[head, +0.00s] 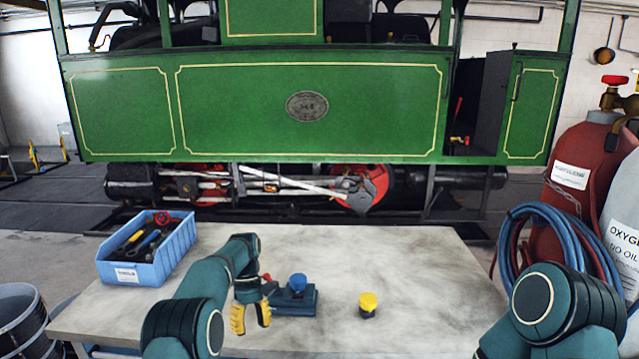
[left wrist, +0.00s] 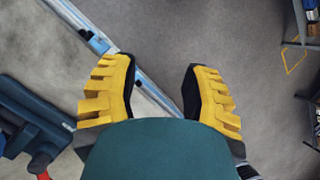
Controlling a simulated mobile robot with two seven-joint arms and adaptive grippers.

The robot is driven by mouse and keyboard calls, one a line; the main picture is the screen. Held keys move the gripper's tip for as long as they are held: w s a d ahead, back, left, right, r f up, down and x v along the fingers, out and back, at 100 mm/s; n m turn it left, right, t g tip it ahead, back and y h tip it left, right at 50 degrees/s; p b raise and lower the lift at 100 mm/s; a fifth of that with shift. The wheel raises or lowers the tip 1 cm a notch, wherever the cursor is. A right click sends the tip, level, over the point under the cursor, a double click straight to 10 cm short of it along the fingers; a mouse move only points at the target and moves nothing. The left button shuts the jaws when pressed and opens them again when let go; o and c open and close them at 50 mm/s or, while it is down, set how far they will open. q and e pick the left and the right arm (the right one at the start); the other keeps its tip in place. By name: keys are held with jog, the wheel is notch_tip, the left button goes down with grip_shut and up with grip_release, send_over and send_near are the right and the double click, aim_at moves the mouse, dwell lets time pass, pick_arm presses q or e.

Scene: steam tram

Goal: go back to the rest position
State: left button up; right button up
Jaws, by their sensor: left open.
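My left gripper (head: 251,326) hangs over the table's front half, just left of a dark blue block-like device. It also shows in the left wrist view (left wrist: 160,72), with its yellow fingers spread wide and nothing between them. My left arm reaches in from the bottom left. A link of my right arm stands at the bottom right of the head view. The right gripper is out of view.
The dark blue device (head: 304,303) has a blue knob. A yellow-capped item (head: 368,304) stands right of it on the table (head: 420,260). A blue tool bin (head: 130,272) sits back left. Gas cylinders (head: 575,160) and hoses stand right; a green tram (head: 250,110) stands behind.

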pick_arm(q)
jog(key=s+d+f+m+t+h+b, duration=0.1)
jog(key=s+f+m+t, duration=0.1)
jog(key=s+f, duration=0.55)
jog(key=s+d+f+m+t+h, duration=0.15)
jog(key=s+f, duration=0.25)
jog(key=f, duration=0.7)
jog(key=s+d+m+t+b, duration=0.1)
jog(key=s+d+m+t, duration=0.1)
jog(key=s, duration=1.7)
jog(key=shift+d+m+t, duration=0.35)
jog(key=shift+d+t, duration=0.3)
jog(key=shift+d, duration=0.45)
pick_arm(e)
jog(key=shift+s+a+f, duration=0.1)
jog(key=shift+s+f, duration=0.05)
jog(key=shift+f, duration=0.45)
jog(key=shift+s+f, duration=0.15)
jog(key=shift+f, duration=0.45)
